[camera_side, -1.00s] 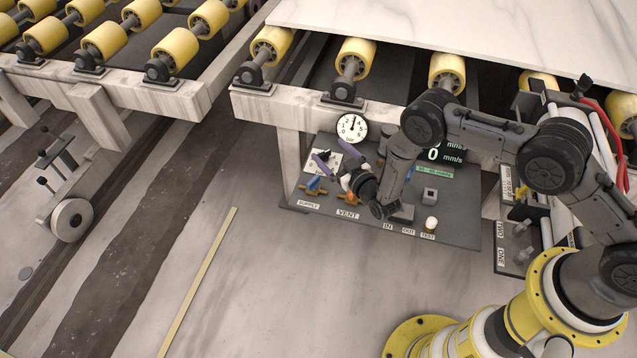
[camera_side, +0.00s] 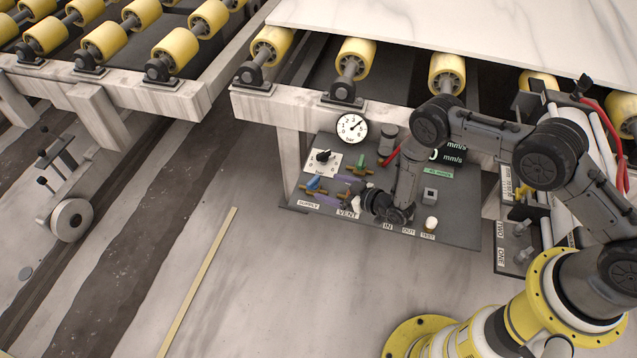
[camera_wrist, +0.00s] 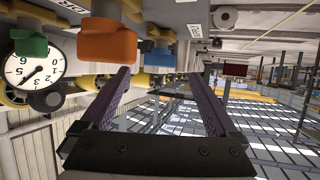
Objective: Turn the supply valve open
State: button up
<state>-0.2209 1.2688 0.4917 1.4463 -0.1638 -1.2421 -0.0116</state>
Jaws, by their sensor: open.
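The supply valve (camera_side: 314,184) has a blue handle above the SUPPLY label at the front left of the dark panel. My gripper (camera_side: 328,188) is low over the panel, just right of the blue handle, with purple fingers spread. In the wrist view, my gripper (camera_wrist: 165,70) is open with nothing between its fingers. Whether a finger touches the blue handle cannot be told. The orange handle (camera_wrist: 108,45) is close ahead of the left finger; in the side view my gripper hides it.
A pressure gauge (camera_side: 352,128) stands at the panel's back, its needle toward upper right. A black knob (camera_side: 323,156), a green valve handle (camera_side: 361,164) and a red handle (camera_side: 392,156) are nearby. A white button (camera_side: 431,223) is at the front. The floor in front is clear.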

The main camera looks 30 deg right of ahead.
aim_at(315, 183)
jog(key=x, duration=0.5)
jog(key=shift+w+a+f, duration=0.1)
jog(key=shift+w, duration=0.15)
jog(key=shift+c, duration=0.3)
jog(key=c, duration=1.3)
